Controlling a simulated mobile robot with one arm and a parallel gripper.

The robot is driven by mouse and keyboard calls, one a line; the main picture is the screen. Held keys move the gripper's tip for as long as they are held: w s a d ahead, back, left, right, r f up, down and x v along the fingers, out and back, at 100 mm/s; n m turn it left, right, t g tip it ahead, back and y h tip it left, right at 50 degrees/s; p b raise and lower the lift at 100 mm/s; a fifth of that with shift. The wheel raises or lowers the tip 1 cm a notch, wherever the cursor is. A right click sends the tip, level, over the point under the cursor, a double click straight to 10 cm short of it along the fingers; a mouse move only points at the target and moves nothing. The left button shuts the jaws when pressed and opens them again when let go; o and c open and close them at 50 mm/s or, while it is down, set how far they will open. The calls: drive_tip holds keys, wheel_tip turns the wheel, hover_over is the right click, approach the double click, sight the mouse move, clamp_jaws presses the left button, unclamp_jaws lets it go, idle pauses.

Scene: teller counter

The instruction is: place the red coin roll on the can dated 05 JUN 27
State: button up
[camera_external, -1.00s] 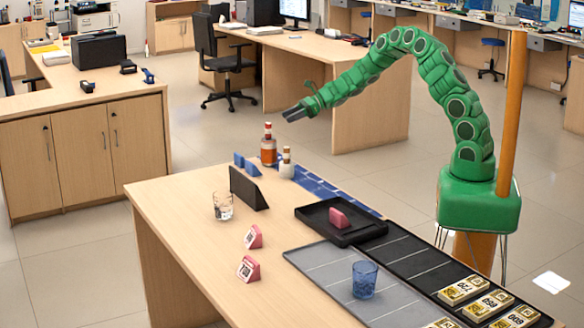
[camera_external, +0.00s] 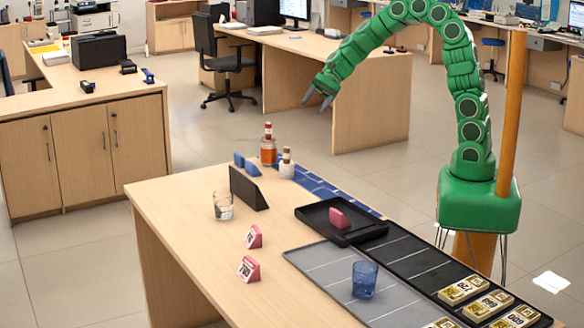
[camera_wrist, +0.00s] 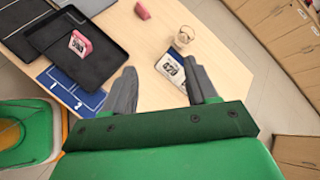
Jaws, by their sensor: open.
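In the external view a red-and-white roll (camera_external: 268,131) stands upright on an orange-brown can or jar (camera_external: 268,152) at the far end of the counter. Beside it a brown-and-white roll (camera_external: 287,155) stands on a white can (camera_external: 286,170). No date is readable on either. My gripper (camera_external: 317,101) is open and empty, in the air above and to the right of these cans, pointing down and left. I cannot make out the cans in the wrist view.
A dark upright panel (camera_external: 247,188), blue wedges (camera_external: 252,167) and a glass (camera_external: 222,206) stand left of the cans. A black tray (camera_external: 313,213) holds a pink wedge. A blue glass (camera_external: 364,279) stands nearer.

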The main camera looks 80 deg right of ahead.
drive_tip(key=s+a+r+n+g+h, duration=0.1)
drive_tip(key=s+a+n+g+h, duration=0.3)
drive_tip(key=s, duration=0.7)
drive_tip(key=s+a+r+n+g, duration=0.15)
drive_tip(key=s+n, duration=0.35)
drive_tip(key=s, duration=0.5)
drive_tip(key=s+d+f+n+h, duration=0.1)
drive_tip(key=s+d+n+h, duration=0.2)
drive_tip(key=s, duration=0.6)
drive_tip(key=s+d+n+h, duration=0.3)
drive_tip(key=s+d, duration=0.2)
drive_tip(key=s, duration=0.4)
drive_tip(key=shift+s+d+f+n, duration=0.3)
drive_tip(key=shift+s+d+f, duration=0.05)
drive_tip(key=shift+d, duration=0.05)
drive_tip(key=shift+g, duration=0.25)
